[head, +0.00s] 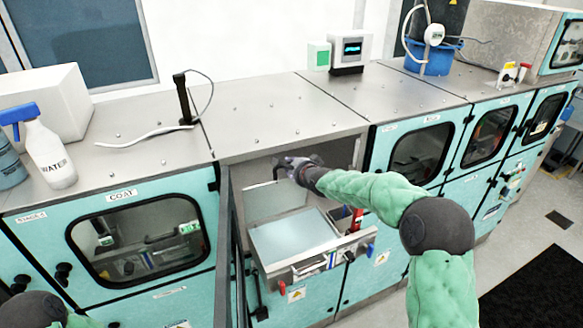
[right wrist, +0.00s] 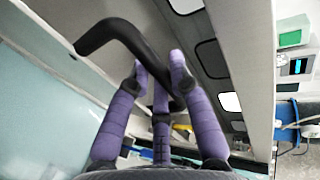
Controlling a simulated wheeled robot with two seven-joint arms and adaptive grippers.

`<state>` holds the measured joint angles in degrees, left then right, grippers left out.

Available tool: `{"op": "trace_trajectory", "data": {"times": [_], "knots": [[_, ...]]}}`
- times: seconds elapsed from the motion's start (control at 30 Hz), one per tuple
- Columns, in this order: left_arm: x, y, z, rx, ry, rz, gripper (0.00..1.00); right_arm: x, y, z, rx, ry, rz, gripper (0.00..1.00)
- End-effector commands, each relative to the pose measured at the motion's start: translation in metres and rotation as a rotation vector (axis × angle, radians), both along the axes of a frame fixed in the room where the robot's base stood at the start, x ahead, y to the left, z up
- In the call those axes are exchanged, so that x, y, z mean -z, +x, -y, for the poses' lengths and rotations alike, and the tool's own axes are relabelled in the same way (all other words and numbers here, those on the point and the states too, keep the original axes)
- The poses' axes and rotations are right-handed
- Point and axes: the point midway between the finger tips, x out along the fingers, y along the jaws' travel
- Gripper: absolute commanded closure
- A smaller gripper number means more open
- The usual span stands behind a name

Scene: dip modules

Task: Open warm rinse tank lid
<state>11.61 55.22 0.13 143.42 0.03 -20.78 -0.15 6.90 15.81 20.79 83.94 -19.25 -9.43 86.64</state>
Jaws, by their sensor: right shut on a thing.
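The rinse tank (head: 295,240) sits in the open middle bay of the teal machine, with a pale flat surface showing. A pale panel that looks like its lid (head: 272,201) stands tilted up at the tank's back side. My right gripper (head: 290,165) reaches into the bay and is at the top of this panel. In the right wrist view my purple fingers (right wrist: 158,80) are closed around a bent black handle (right wrist: 120,32). The handle's join to the panel is not clear. My left gripper is out of view; only part of my left arm shows at the bottom left.
The bay's door (head: 236,255) stands open, nearly edge-on, left of the tank. A red-handled item (head: 356,220) stands at the tank's right side. The closed COAT door (head: 138,240) is to the left. A spray bottle (head: 48,150) and blue bucket (head: 433,58) stand on top.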

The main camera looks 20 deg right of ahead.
Motion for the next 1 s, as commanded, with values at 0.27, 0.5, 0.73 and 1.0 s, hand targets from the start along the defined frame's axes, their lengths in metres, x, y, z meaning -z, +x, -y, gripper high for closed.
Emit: {"op": "trace_trajectory", "data": {"times": [0.27,0.5,0.73,1.0], "knots": [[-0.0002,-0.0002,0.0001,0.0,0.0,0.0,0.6,-0.0059,0.0016,0.0015,0.002,-0.002,0.011,1.0],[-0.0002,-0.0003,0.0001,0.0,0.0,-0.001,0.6,-0.006,0.0015,0.0017,0.002,-0.002,0.011,0.68],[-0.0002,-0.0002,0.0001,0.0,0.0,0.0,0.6,-0.005,0.0013,0.0017,0.002,-0.002,0.009,0.68],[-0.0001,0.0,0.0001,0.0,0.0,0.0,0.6,-0.0056,-0.003,0.0019,0.002,-0.002,0.007,0.68]]}}
